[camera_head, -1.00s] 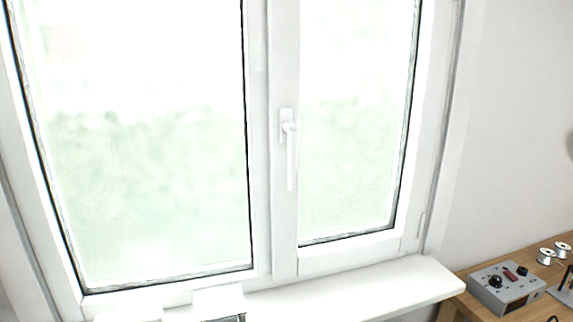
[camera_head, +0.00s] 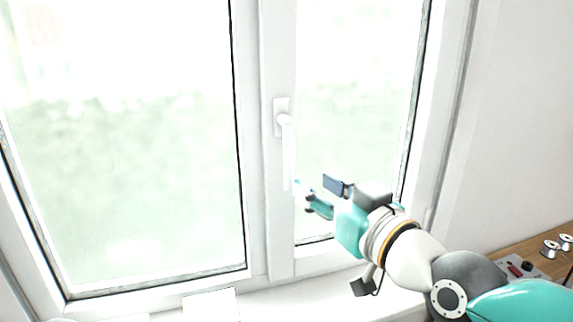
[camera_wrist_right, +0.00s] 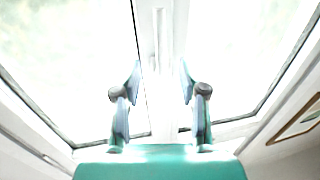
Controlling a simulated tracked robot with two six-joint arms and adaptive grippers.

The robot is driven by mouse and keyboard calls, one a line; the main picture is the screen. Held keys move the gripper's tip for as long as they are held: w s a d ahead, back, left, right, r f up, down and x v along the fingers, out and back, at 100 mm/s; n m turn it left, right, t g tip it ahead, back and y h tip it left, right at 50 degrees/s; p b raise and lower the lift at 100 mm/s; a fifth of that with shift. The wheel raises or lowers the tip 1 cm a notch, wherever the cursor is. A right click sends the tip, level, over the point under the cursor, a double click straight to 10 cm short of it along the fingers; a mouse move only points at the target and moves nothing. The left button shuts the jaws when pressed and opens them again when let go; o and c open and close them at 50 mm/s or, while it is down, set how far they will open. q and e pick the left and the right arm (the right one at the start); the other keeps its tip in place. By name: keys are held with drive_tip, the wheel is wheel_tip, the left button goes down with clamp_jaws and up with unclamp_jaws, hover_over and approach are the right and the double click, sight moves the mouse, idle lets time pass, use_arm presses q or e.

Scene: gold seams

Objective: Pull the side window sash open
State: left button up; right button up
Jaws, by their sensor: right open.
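The side window sash (camera_head: 285,220) is the narrower right-hand sash, white-framed, and looks shut against the frame. Its white handle (camera_head: 287,150) hangs straight down on the sash's left stile. My right gripper (camera_head: 312,187) is open and empty, in front of the sash just right of the handle's lower end. In the right wrist view, the two fingers (camera_wrist_right: 160,82) stand apart, with the pale handle (camera_wrist_right: 158,45) beyond and between them. It does not appear touched. My left gripper is not in view.
A wide window pane (camera_head: 120,170) lies to the left. The white sill (camera_head: 290,303) runs below, with a white box-like object (camera_head: 210,304) on it. A wooden bench with a grey control box (camera_head: 520,268) and spools (camera_head: 550,248) stands at the right, partly behind my arm.

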sight(291, 168)
drive_tip(key=p+x, duration=0.2)
drive_tip(key=x, duration=0.7)
drive_tip(key=shift+w+a+f, duration=0.1)
drive_tip(key=shift+w+a, duration=0.1)
drive_tip(key=shift+w, duration=0.1)
clamp_jaws()
